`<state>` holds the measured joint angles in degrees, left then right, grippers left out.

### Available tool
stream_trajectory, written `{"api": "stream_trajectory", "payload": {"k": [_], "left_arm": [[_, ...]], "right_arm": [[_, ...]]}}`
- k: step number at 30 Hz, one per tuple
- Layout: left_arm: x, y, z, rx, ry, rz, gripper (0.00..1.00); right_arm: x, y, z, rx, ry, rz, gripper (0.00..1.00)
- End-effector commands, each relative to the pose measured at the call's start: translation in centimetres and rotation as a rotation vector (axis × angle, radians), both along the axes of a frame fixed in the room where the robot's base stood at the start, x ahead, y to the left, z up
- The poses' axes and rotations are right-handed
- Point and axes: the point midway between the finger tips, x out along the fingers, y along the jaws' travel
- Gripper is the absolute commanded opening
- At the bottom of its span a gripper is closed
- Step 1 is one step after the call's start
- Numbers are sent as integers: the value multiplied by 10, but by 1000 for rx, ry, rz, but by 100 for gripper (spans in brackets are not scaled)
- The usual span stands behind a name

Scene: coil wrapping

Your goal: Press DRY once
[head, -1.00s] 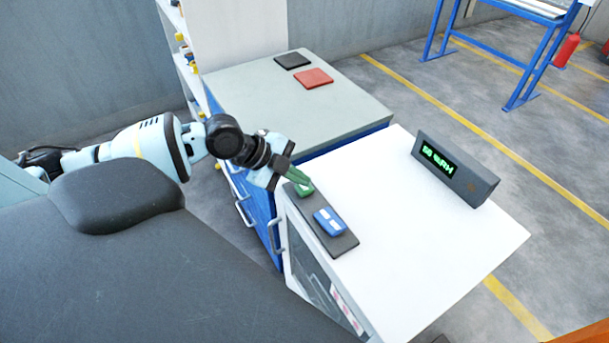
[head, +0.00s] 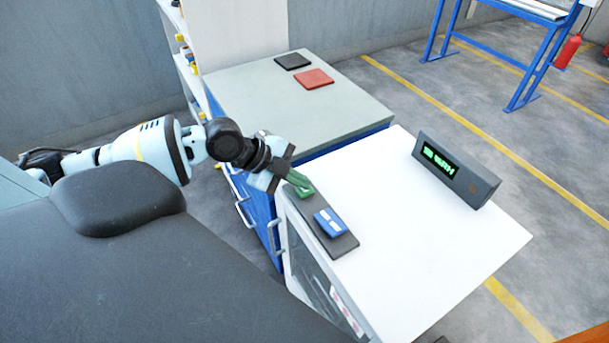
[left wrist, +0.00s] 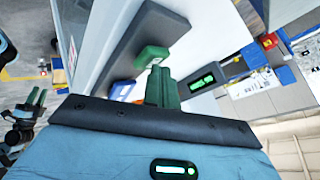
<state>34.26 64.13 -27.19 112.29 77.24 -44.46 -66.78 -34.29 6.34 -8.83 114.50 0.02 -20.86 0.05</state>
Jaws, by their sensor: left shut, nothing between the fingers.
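A dark button panel (head: 343,247) lies along the left edge of the white cabinet top. It carries a green button (head: 306,193) at its far end and a blue button (head: 330,222) nearer to me. My left gripper (head: 297,180) is shut and empty, with its green fingertips at the green button. In the left wrist view the fingertips (left wrist: 160,72) are close beside the green button (left wrist: 151,56), and the blue button (left wrist: 123,91) is to the left. I cannot tell whether they touch. The lettering on the buttons is not legible.
A grey display box (head: 455,172) with green "%RH" text stands on the white cabinet top (head: 420,240). Behind is a blue cabinet with a grey top (head: 300,112), bearing a black pad (head: 292,61) and a red pad (head: 314,78). Most of the white top is clear.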

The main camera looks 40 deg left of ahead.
Motion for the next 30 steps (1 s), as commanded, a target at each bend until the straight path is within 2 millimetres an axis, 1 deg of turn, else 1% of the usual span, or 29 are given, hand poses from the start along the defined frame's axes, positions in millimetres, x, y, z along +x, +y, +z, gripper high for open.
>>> {"api": "stream_trajectory", "payload": {"k": [7, 16, 23, 30], "left_arm": [[0, 0, -4, 1, 2, 0, 0], [0, 0, -6, 1, 2, 0, 0], [-1, 0, -4, 1, 2, 0, 0], [0, 0, 7, 1, 1, 0, 0]], "right_arm": [[-7, 0, -3, 0, 14, 0, 36], [-7, 0, -4, 0, 15, -1, 36], [-2, 0, -2, 0, 5, 0, 36], [8, 0, 7, 0, -18, 0, 36]]}}
